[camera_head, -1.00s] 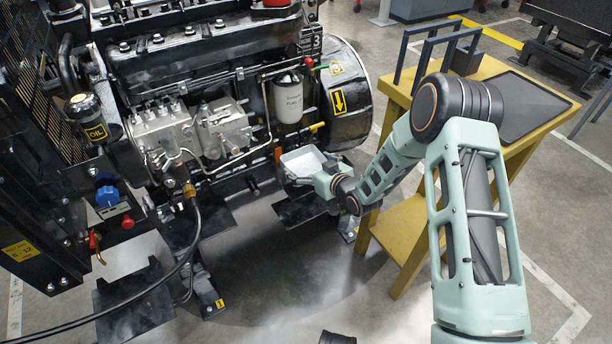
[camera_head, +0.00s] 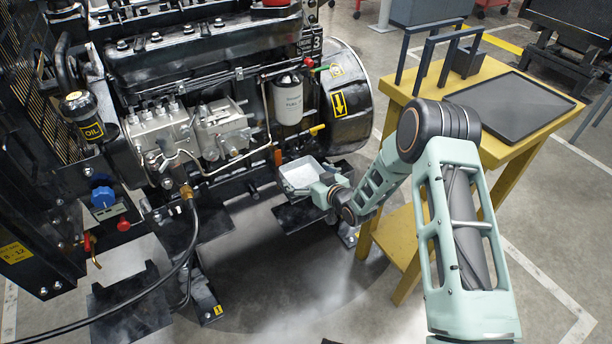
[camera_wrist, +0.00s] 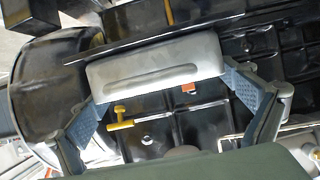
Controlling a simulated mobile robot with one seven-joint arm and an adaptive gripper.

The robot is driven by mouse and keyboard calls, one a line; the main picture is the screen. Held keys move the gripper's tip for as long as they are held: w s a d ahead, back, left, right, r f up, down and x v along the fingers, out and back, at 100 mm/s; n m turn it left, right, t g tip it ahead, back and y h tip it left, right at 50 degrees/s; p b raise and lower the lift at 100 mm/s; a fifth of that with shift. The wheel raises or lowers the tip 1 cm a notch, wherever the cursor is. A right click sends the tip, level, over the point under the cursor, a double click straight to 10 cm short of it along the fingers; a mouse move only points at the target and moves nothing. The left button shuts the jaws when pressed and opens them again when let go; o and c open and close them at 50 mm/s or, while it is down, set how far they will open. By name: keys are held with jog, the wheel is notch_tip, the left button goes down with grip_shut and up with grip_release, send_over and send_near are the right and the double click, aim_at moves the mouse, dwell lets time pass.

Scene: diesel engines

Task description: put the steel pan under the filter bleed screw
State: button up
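The steel pan (camera_head: 300,175) is a shallow, light grey tray held in the air in front of the engine's lower side, open side up. It is below and slightly right of the white filter canister (camera_head: 288,100) in the head view. In the wrist view, the pan's outer wall (camera_wrist: 155,72) lies between the two fingers. My gripper (camera_head: 322,186) is shut on it, with one finger at each end of the wall, as the wrist view also shows (camera_wrist: 165,95). I cannot clearly make out the filter bleed screw; it is too small to tell.
The engine (camera_head: 205,55) fills the left and back, with a round black housing (camera_head: 345,105) right of the filter. A yellow handle (camera_head: 318,129) sticks out above the pan. A yellow table (camera_head: 490,150) with a dark tray (camera_head: 512,105) stands right. Floor in front is partly clear.

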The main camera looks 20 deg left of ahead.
jog(key=shift+r, duration=0.15)
jog(key=shift+s+d+r+p, duration=0.1)
jog(key=shift+d+r+p, duration=0.05)
jog(key=shift+p, duration=0.15)
jog(key=p+v, duration=0.2)
jog(key=v, duration=0.9)
jog(key=shift+s+d, duration=0.25)
